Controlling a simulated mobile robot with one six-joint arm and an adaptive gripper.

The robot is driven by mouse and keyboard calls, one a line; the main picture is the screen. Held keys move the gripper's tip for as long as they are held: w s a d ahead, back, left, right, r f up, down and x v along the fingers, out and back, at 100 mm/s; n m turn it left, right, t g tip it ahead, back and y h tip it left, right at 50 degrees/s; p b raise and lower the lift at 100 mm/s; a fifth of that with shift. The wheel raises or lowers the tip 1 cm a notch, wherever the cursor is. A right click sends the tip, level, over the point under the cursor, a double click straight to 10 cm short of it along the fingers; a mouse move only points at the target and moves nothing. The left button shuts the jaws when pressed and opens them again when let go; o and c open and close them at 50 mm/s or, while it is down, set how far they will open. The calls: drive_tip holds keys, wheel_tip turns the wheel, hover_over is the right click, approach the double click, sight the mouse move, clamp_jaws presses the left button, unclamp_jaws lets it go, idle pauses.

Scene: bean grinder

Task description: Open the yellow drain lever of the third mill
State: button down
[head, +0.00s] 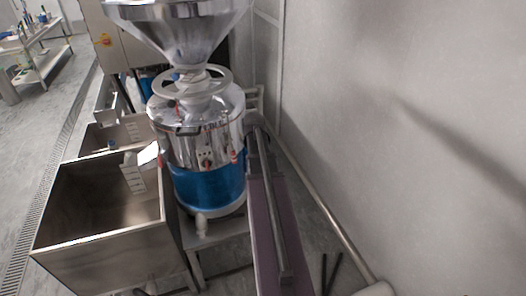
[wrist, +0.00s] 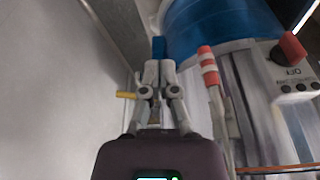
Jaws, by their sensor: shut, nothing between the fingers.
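The nearest mill (head: 205,140) has a polished steel body, a handwheel, a wide hopper and a blue lower band. I cannot tell from the frames whether it is the third mill. In the wrist view its blue band (wrist: 215,25) and steel side show upside down. My gripper (wrist: 155,66) is shut and empty beside the mill, fingers together. A small yellow bar (wrist: 126,95), possibly the drain lever, shows just left of the fingers; contact is unclear. A small blue piece (wrist: 158,47) is at the fingertips. In the head view the gripper and lever are hidden.
A red-and-white striped piece (wrist: 208,66) and a red knob (wrist: 291,47) are right of the gripper. A grey wall (head: 410,130) is close on the right. An open steel bin (head: 100,215) stands left of the mill. A floor pipe (head: 325,215) runs along the wall.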

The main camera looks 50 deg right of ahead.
drive_tip(key=w+a+f+n+y+b, duration=0.1)
drive_tip(key=a+f+n+b, duration=0.15)
drive_tip(key=a, duration=0.85)
drive_tip(key=w+a+f+n+b, duration=0.1)
drive_tip(key=a+f+b, duration=0.25)
drive_tip(key=a, duration=0.75)
drive_tip(key=s+a+f+n+g+b, duration=0.1)
drive_tip(key=s+a+f+n+b, duration=0.1)
drive_tip(key=a, duration=0.8)
drive_tip(key=s+a+f+n+g+b, duration=0.1)
drive_tip(key=s+a+f+b, duration=0.2)
drive_tip(key=a, duration=0.7)
drive_tip(key=shift+s+f+n+y+b, duration=0.35)
drive_tip(key=shift+s+f+y, duration=0.05)
drive_tip(key=shift+f, duration=0.45)
drive_tip(key=shift+a, duration=0.1)
